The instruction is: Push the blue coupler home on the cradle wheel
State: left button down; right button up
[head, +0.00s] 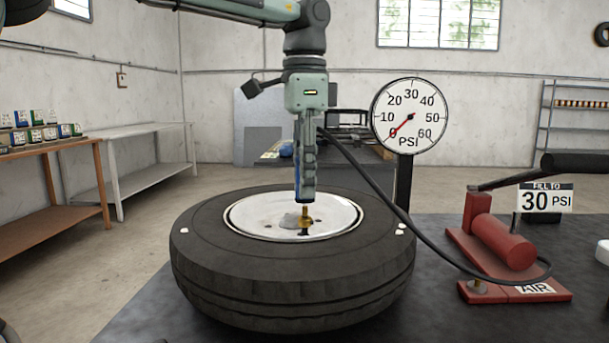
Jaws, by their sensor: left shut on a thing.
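The wheel (284,275), a black tyre with a silver rim (250,215), lies flat on the dark table top in the middle of the head view. A brass stem (305,218) stands near the rim's middle. My left gripper (306,190) points straight down above it. It is shut on the blue coupler (297,165), which shows only as a thin blue strip at the fingers' left side. The fingers hide most of the coupler and the top of the stem. I cannot tell whether the coupler is fully seated. My right gripper is not in view.
A black hose (375,185) runs from beside my left gripper to the red pump (505,243) at right. The round gauge (410,115) behind the wheel has its needle near 0. A sign (546,198) reads 30 PSI. A wooden bench (75,150) stands at left.

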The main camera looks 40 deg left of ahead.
pick_arm(q)
jog(key=shift+f+b, duration=0.8)
jog(key=shift+f, duration=0.45)
dwell(0.3)
jog(key=c, duration=1.2)
grip_release()
jog(key=shift+o, duration=0.2)
notch_tip(320, 180, up, 5)
jog(key=p, duration=0.4)
jog(key=shift+p, duration=0.4)
jog(key=shift+r, duration=1.05)
